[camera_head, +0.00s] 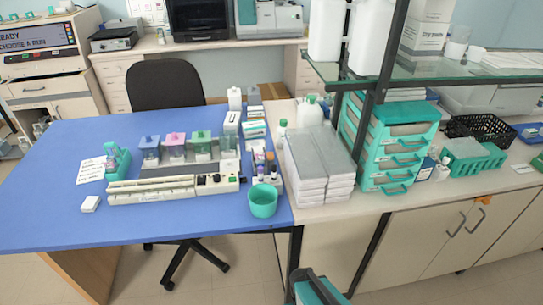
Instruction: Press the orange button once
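A display machine (40,45) at the upper left shows the words "READY" and "CHOOSE A RUN" above a row of small marks, too small to tell apart. An orange button cannot be made out for certain on it. On the blue table, a long cream device (150,192) has a small control panel (218,180) at its right end, with dark, green and reddish spots too small to tell. A small orange piece (485,200) sits at the top of the right cabinet doors.
Staining jars with blue, pink and green lids (174,145) stand behind the cream device. A green cup (263,201) stands near the front edge of the blue table (50,180). A black chair (165,85) stands behind it. The table's left part is mostly clear.

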